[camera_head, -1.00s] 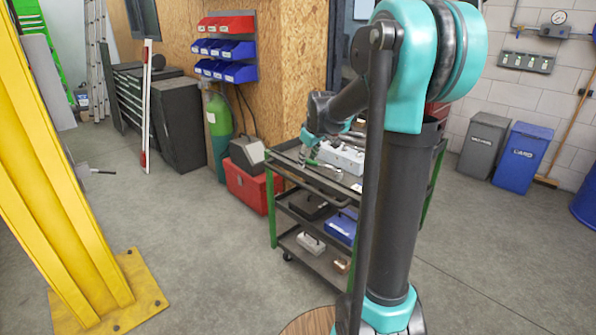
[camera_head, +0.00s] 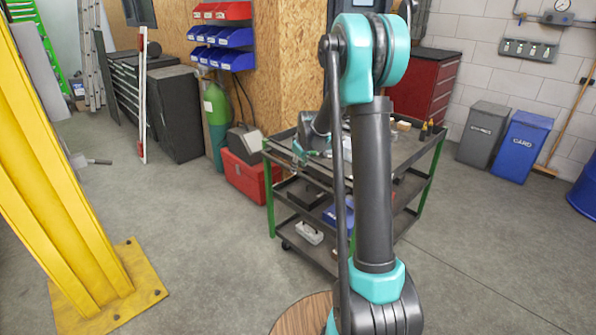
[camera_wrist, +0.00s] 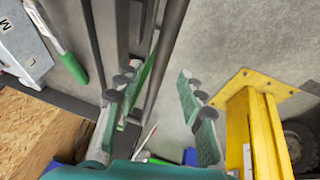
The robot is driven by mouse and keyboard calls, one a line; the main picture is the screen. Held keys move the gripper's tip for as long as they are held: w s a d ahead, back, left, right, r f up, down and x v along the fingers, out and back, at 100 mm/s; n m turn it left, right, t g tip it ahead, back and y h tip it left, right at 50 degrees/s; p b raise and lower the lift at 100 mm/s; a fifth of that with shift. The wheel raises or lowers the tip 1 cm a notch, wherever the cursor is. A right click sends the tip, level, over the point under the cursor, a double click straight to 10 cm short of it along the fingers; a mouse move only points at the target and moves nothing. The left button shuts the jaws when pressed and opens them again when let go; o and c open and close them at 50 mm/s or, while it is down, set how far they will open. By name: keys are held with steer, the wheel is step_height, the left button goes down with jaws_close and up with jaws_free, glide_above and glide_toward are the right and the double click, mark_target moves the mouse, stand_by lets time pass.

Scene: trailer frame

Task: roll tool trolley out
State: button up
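The tool trolley (camera_head: 303,236) is a dark three-shelf cart with green corner posts, standing centre-right in the head view, partly hidden behind my arm. Its dark rails and edge (camera_wrist: 170,35) show in the wrist view. My gripper (camera_head: 304,152) is over the near left part of the top shelf, close to its edge. In the wrist view my gripper (camera_wrist: 155,105) has its green-padded fingers spread, with a dark rail seen between them. I cannot tell whether a finger touches the rail.
A red toolbox (camera_head: 242,178) and green cylinder (camera_head: 216,120) stand left of the trolley. A red cabinet (camera_head: 425,85) stands behind it. The yellow post (camera_head: 60,190) rises at left. Grey (camera_head: 482,135) and blue bins (camera_head: 520,147) stand right. Floor between post and trolley is clear.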

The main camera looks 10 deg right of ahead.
mark_target(298, 172)
steer(key=shift+x, duration=1.85)
jaws_close()
